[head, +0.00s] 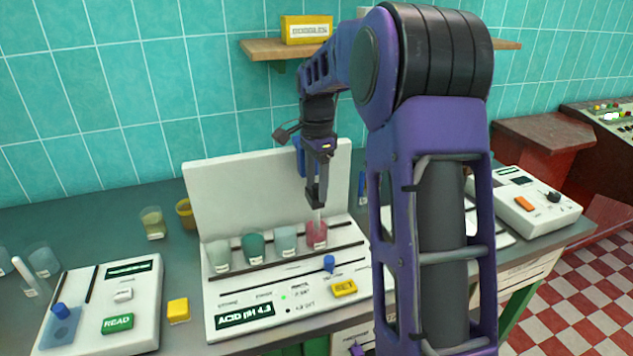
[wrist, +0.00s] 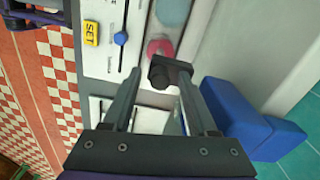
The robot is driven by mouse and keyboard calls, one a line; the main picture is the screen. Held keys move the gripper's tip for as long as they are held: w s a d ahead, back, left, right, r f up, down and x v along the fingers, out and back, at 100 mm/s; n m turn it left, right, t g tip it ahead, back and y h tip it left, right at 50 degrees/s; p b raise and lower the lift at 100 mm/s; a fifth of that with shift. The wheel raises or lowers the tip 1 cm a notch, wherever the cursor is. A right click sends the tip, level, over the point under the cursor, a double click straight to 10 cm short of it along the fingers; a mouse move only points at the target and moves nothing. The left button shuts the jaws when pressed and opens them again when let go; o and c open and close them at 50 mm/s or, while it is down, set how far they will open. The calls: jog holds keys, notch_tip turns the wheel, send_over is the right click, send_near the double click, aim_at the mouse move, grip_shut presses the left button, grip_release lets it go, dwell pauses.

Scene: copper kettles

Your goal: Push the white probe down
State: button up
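My gripper (head: 317,200) points down over the pink beaker (head: 317,236), the rightmost of the beakers on the white pH station (head: 222,300). A thin pale shaft, seemingly the white probe (head: 317,215), shows just below my fingertips and reaches toward the beaker. In the wrist view my two fingers (wrist: 163,75) stand apart, with a dark block (wrist: 174,70) at their tips; I cannot tell whether they grip it. The pink beaker (wrist: 160,47) shows just beyond the block. The probe's lower end is hidden.
Other beakers (head: 254,247) stand left of the pink one. A blue slider (head: 329,263) and yellow SET button (head: 344,288) are in front. The station's white back panel (head: 240,190) rises behind. A READ device (head: 140,300) stands left.

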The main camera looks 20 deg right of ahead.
jog(key=shift+r, duration=0.15)
notch_tip(320, 180, up, 17)
jog(key=p, duration=0.3)
jog(key=shift+r, duration=0.15)
dwell(0.4)
